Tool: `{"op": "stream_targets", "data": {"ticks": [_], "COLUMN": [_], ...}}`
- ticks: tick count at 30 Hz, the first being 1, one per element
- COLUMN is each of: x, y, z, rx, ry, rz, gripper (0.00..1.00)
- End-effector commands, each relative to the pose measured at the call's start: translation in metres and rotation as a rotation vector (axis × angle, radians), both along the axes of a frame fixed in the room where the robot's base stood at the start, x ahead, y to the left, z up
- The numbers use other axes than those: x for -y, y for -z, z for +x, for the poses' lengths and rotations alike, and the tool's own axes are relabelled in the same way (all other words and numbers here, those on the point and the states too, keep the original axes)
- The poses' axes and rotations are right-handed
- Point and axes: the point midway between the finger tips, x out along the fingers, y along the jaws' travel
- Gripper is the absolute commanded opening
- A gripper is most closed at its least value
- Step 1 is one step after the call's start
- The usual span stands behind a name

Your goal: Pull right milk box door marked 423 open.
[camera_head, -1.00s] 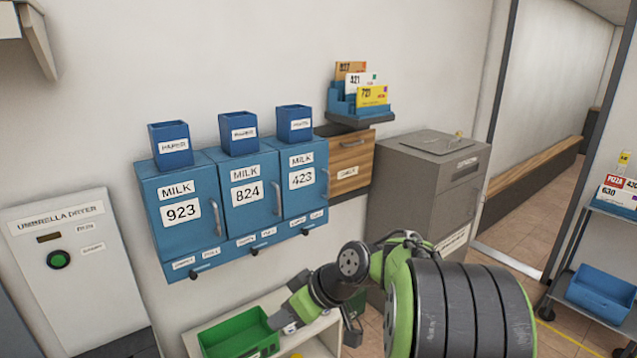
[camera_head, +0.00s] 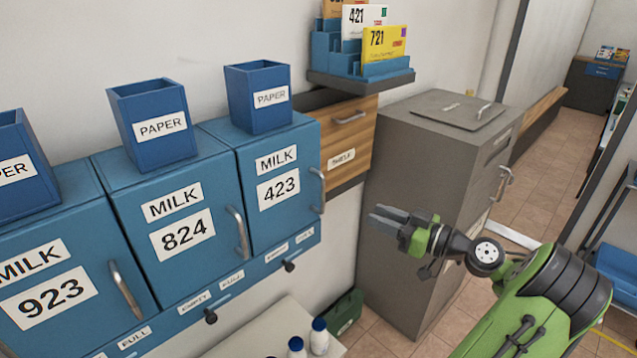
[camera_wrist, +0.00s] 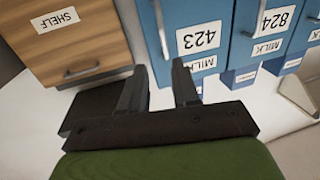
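The blue milk box door marked 423 (camera_head: 278,188) is closed at the right end of the row in the head view. Its metal handle (camera_head: 318,190) is upright along the door's right edge. My gripper (camera_head: 378,217) is to the right of the handle and a little lower, apart from it and empty. In the wrist view, which appears upside down, my gripper (camera_wrist: 159,82) has its two fingers spread apart. The 423 door (camera_wrist: 203,18) and its handle (camera_wrist: 160,28) lie beyond the fingertips there.
Closed milk doors 824 (camera_head: 180,225) and 923 (camera_head: 60,290) stand to the left. Blue paper bins (camera_head: 258,98) sit on top. A wooden shelf drawer (camera_head: 348,140) and a grey cabinet (camera_head: 420,200) stand to the right. White bottles (camera_head: 319,338) are below.

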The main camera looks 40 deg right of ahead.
Motion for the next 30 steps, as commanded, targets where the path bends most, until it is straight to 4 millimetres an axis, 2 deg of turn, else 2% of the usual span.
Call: {"op": "stream_targets", "data": {"ticks": [2,5,18,24,30], "x": [-0.001,-0.007,-0.031,-0.035,-0.035], "y": [0.000,0.001,0.000,0.000,0.000], "z": [0.006,0.024,0.129,0.152,0.153], "rx": [0.002,0.000,0.001,0.000,0.000], "ry": [-0.001,-0.006,-0.005,-0.002,-0.001], "rz": [-0.002,-0.002,-0.001,0.000,0.001], "gripper": [0.31,0.31,0.31,0.31,0.31]}}
